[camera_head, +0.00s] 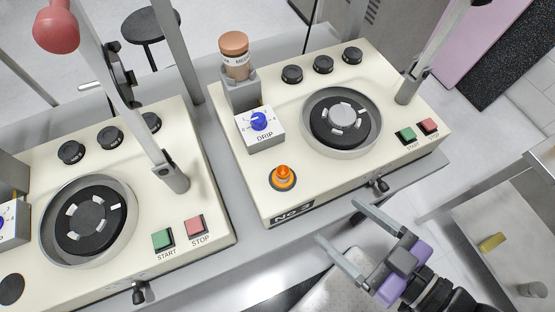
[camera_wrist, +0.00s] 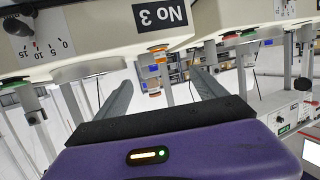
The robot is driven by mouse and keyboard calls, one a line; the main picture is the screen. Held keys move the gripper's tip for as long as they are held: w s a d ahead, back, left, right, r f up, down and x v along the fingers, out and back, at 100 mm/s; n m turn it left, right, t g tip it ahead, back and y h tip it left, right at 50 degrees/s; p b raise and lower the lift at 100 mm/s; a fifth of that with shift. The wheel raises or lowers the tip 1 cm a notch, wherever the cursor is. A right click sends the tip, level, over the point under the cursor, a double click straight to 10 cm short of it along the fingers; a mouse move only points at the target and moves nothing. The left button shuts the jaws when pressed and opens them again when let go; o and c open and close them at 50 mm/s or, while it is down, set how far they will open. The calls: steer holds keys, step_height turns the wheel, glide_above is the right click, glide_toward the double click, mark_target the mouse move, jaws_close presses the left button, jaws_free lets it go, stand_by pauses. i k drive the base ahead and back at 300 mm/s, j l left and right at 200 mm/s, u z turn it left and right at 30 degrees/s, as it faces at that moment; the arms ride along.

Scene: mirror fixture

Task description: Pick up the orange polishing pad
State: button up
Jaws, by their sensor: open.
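An orange piece (camera_head: 283,174), which I take to be the polishing pad, stands in a dark round seat near the front left corner of the No 3 machine top (camera_head: 330,185). Orange also shows in the wrist view (camera_wrist: 157,55), past the fingers at the No 3 panel edge; it is too small to tell its shape. My gripper (camera_head: 338,222) is open and empty, off the front edge of this machine, to the right of and nearer than the orange piece. In the wrist view its two fingers (camera_wrist: 160,88) stand wide apart.
The No 3 machine carries a DRIP box (camera_head: 262,137), a bottle in a holder (camera_head: 234,67), a round polishing plate (camera_head: 357,130) and START and STOP buttons (camera_head: 428,125). A second machine (camera_head: 155,205) stands left with an upright post (camera_head: 172,175). A bench (camera_head: 475,215) is at right.

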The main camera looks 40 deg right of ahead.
mark_target(283, 178)
steer(key=k+j, duration=0.25)
steer(key=j, duration=0.2)
steer(key=k+j, duration=0.25)
steer(key=j, duration=0.2)
steer(key=k+j, duration=0.25)
steer(key=j, duration=0.2)
